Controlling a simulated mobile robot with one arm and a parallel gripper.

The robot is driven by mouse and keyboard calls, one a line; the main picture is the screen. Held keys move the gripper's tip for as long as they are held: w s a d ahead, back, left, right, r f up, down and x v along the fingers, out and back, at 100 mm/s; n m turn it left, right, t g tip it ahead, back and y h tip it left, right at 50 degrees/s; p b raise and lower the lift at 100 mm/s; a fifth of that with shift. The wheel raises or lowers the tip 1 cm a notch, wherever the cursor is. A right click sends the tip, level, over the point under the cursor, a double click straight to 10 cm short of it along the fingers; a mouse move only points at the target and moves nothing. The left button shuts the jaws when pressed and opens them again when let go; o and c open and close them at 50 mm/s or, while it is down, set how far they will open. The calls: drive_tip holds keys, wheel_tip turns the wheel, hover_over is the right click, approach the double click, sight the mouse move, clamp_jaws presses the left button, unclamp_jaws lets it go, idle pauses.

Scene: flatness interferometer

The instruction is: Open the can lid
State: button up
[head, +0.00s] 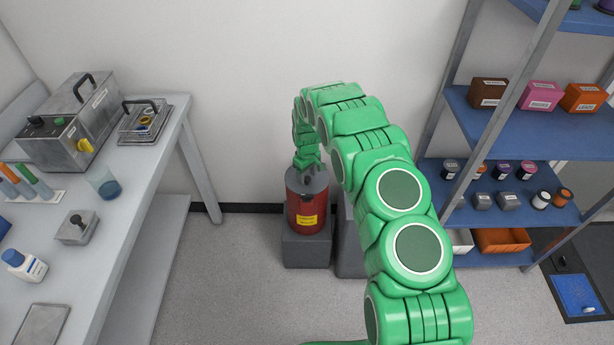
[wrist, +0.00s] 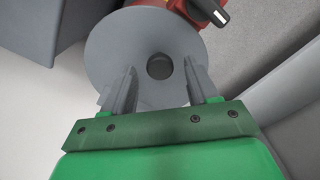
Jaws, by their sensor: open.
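The can (head: 306,218) is a red cylinder with a yellow label, standing upright on a grey block by the back wall. Its grey lid (head: 294,183) is on top and looks closed. In the wrist view the lid (wrist: 113,45) is a round grey disc with a dark round knob (wrist: 159,66) at its middle. My gripper (head: 307,165) is just above the lid. In the wrist view my gripper (wrist: 160,80) is open, its two grey fingers on either side of the knob with gaps. I cannot tell whether the fingertips touch the lid. Part of the red can body shows at the top.
A grey block (head: 307,250) bears the can, with another grey piece (head: 349,240) close on its right, partly behind my arm. A workbench (head: 140,190) with instruments stands left. Blue shelves (head: 490,215) with boxes and jars stand right. A black-and-white lever (wrist: 210,12) sticks out beside the lid.

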drive_tip(key=shift+f, duration=0.5)
drive_tip(key=shift+c, duration=0.2)
clamp_jaws()
